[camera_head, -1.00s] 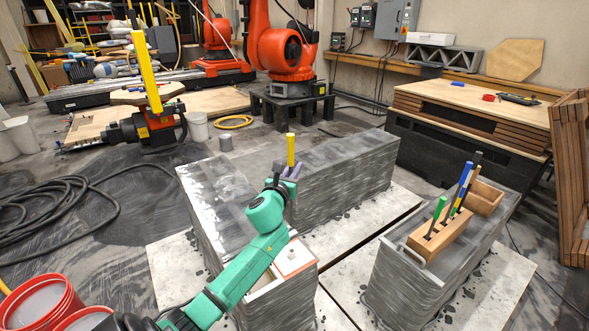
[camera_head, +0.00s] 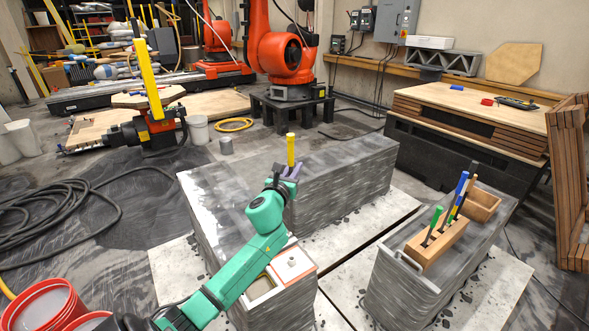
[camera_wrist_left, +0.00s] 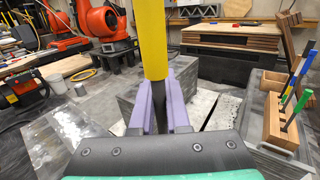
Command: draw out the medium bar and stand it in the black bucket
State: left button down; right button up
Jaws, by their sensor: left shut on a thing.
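My left gripper (camera_head: 289,173) has purple fingers and is shut on a bar with a yellow upper part (camera_head: 291,150). It holds the bar upright over the grey wrapped blocks. In the left wrist view the yellow part (camera_wrist_left: 153,40) rises between the fingers, with a darker shaft below. A wooden rack (camera_head: 437,243) at the right holds a green-topped bar (camera_head: 438,214), a blue-topped bar (camera_head: 462,182) and a dark bar (camera_head: 473,171), all leaning. I cannot make out a black bucket. My right gripper is not in view.
An open wooden box (camera_head: 484,204) sits behind the rack on the right wrapped block (camera_head: 410,285). A white square lid with a knob (camera_head: 292,263) lies near my left arm. Red buckets (camera_head: 44,302) stand at lower left. A wood-topped bench (camera_head: 470,100) stands at back right.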

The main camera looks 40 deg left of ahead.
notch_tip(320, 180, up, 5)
jog(key=p, duration=0.4)
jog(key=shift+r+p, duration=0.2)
jog(key=shift+p, duration=0.15)
